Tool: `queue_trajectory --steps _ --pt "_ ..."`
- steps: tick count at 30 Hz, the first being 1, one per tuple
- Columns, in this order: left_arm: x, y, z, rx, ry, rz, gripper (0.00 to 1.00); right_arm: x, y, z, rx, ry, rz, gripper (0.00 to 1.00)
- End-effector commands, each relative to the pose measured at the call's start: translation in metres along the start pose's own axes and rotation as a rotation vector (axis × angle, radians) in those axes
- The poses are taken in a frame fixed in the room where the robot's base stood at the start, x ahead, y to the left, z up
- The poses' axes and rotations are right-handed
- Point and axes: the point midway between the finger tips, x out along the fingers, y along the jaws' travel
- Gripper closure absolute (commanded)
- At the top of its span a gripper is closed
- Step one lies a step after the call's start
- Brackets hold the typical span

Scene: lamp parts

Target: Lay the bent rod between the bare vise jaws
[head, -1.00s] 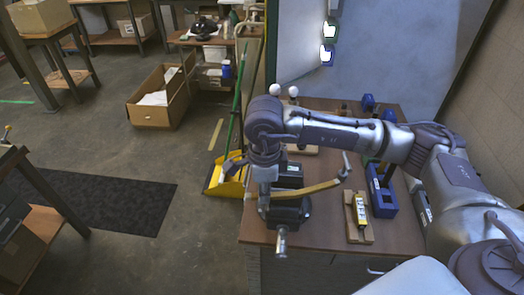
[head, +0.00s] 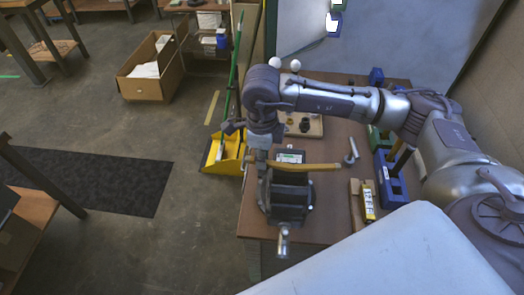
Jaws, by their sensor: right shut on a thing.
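The bent rod (head: 305,166) is a thin brass-yellow bar. My right gripper (head: 260,155) is shut on its left end, and the rod points right, nearly level in the picture. The dark vise (head: 290,195) stands near the table's front left edge, its grey screw handle (head: 283,240) sticking out over the edge. The rod shows across the far, upper part of the vise. I cannot tell whether it is between the jaws or above them. My left gripper is out of view.
On the wooden table (head: 330,225), a blue holder (head: 390,180) and a wooden block with a yellow-labelled piece (head: 367,200) stand right of the vise. A grey metal piece (head: 351,152) lies near the rod's right end. A tray (head: 300,125) with dark parts lies behind.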

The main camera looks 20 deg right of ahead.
Motion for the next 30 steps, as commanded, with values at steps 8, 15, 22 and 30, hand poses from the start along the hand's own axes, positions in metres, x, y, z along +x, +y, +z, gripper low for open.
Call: queue_trajectory --steps 8,15,22,30 --pt "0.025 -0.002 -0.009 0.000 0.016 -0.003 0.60 0.037 0.000 0.000 0.000 -0.001 -0.001 1.00" --pt "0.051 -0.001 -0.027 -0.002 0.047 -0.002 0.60 0.063 0.000 0.000 0.000 -0.001 0.000 1.00" --pt "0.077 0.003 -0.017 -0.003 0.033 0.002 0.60 0.088 0.000 0.001 0.000 -0.001 0.000 1.00" --pt "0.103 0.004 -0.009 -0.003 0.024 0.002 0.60 0.115 0.000 0.001 0.000 -0.001 0.000 1.00"
